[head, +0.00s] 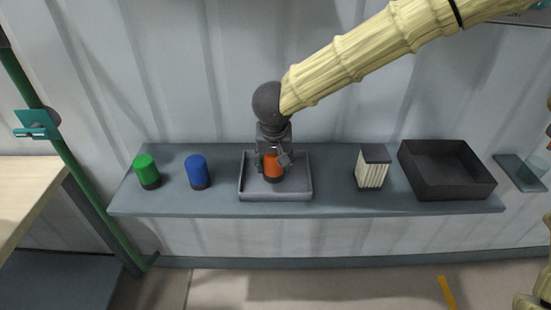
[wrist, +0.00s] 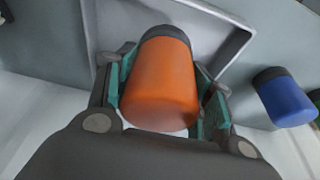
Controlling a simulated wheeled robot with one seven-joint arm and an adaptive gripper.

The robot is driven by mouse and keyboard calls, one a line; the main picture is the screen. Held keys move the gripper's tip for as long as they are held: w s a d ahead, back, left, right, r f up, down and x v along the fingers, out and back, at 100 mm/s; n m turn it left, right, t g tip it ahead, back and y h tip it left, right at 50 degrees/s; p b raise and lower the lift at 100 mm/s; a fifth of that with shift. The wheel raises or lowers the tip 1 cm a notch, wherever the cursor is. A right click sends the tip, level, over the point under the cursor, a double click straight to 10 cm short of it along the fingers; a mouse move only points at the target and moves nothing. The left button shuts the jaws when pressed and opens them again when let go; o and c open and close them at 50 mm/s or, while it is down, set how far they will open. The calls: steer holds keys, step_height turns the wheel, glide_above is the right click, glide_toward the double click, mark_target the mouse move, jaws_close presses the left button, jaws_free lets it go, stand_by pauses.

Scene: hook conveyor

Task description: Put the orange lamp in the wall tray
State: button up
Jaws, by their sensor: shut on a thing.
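The orange lamp (head: 272,168) has a dark base and is at the middle of the wall tray (head: 303,194), a shallow grey tray on the wall shelf. My gripper (head: 272,160) is above the tray and shut on the lamp. In the wrist view the orange lamp (wrist: 160,85) sits between the two green-padded fingers of my gripper (wrist: 162,98), with the tray (wrist: 218,22) behind its base. I cannot tell whether the base touches the tray floor.
On the grey shelf (head: 225,207), a green lamp (head: 146,169) and a blue lamp (head: 196,170) stand left of the tray. A green post (head: 75,170) rises at the left.

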steer(key=shift+w+d+f+p, duration=0.1)
steer(key=shift+w+p, duration=0.05)
steer(key=shift+w, duration=0.8)
steer(key=shift+w+d+f+p, duration=0.1)
steer(key=shift+w+p, duration=0.05)
steer(key=shift+w, duration=0.8)
steer(key=shift+s+p+x, duration=0.2)
steer(key=shift+x, duration=0.7)
steer(key=shift+s+p+x, duration=0.15)
steer(key=shift+s+x, duration=0.05)
steer(key=shift+x, duration=0.65)
steer(key=shift+f, duration=0.2)
steer(key=o, duration=1.1)
steer(key=shift+f, duration=0.1)
steer(key=b+v, duration=0.1)
steer(key=v, duration=1.1)
